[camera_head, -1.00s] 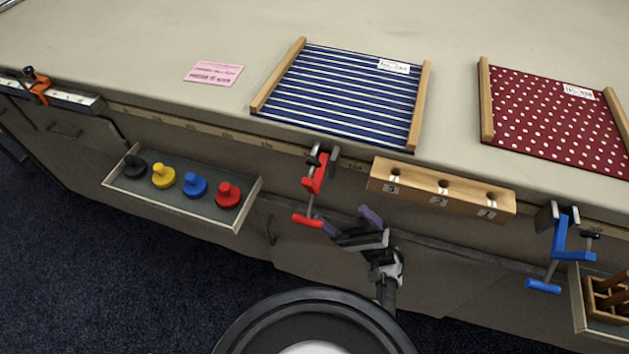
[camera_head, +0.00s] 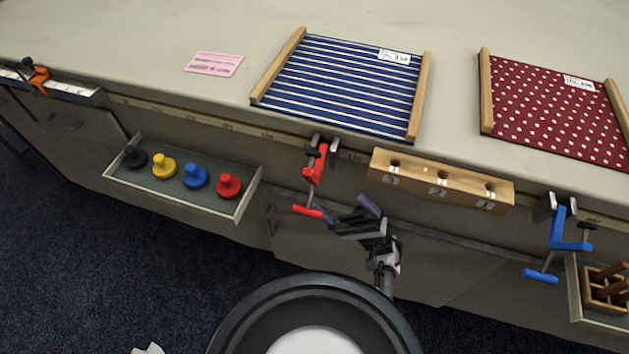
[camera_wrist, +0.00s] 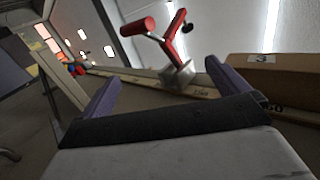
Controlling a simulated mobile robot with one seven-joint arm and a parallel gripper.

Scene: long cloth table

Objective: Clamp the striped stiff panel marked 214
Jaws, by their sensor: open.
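The blue panel with white stripes (camera_head: 340,88) lies flat on the table between two wooden side strips, with a white label (camera_head: 394,57) at its top right; its number is too small to read. A red clamp (camera_head: 316,172) hangs at the table's front edge just below the panel. My gripper (camera_head: 343,211) is open and empty, low in front of the table, just right of the clamp's red handle. In the wrist view the red clamp (camera_wrist: 173,45) shows beyond and above the two purple fingers (camera_wrist: 165,95), apart from them.
A red dotted panel (camera_head: 550,110) lies at right. A wooden block (camera_head: 440,181) with numbered holes is right of the red clamp. A blue clamp (camera_head: 558,240) hangs farther right, an orange one (camera_head: 36,78) far left. A tray (camera_head: 185,182) of coloured knobs juts out at left.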

